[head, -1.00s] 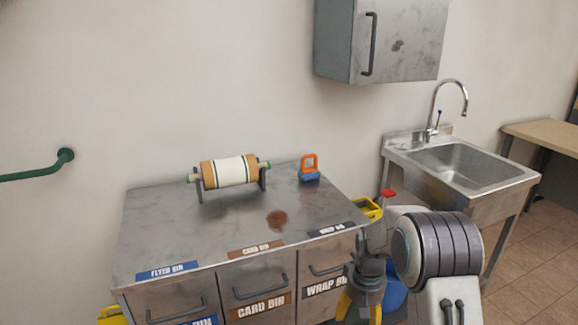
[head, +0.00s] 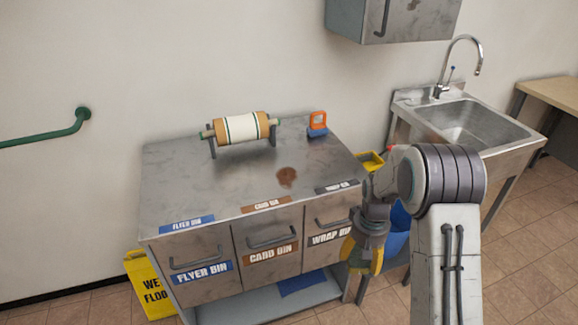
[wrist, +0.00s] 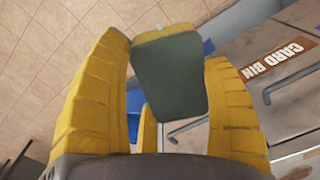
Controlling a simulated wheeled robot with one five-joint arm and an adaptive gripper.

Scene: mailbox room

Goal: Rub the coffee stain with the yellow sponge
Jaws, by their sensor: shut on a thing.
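The coffee stain (head: 287,176) is a brown blotch on the grey metal top of the bin cabinet (head: 190,190), near its middle right. My gripper (head: 362,262) hangs in front of the cabinet's right end, lower than the top and apart from the stain. In the wrist view, its yellow fingers (wrist: 165,100) are shut on the yellow sponge (wrist: 170,75), which shows mostly a dark green face and a thin yellowish edge. I cannot make out the sponge clearly in the head view. The stain is not in the wrist view.
A roll on a stand (head: 240,128) and an orange and blue object (head: 318,124) stand at the back of the cabinet top. The sink (head: 470,120) is to the right. A yellow wet-floor sign (head: 148,285) stands at the left. The top's front left is clear.

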